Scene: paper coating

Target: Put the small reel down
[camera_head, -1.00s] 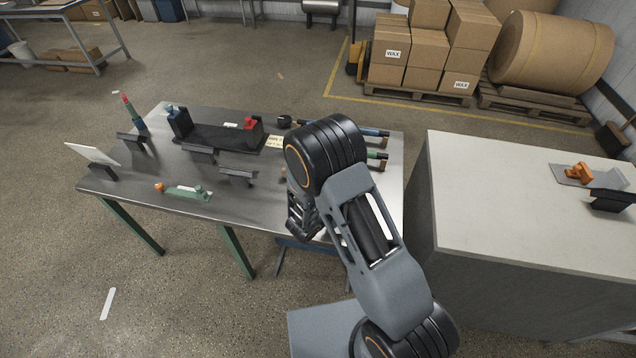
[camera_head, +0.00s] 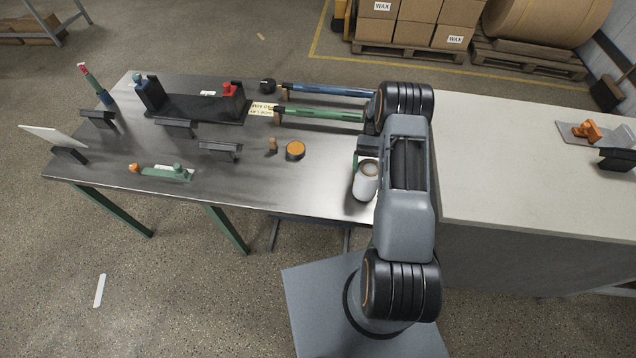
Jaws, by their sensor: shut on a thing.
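I cannot tell whether the reel's underside touches the tabletop.
The steel table (camera_head: 245,180) holds a blue bar (camera_head: 330,90), a green bar (camera_head: 325,114), an orange-topped puck (camera_head: 295,150), a small brown peg (camera_head: 272,146) and several dark stands. Bare tabletop lies left of the reel. A pale counter (camera_head: 520,170) stands to the right.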

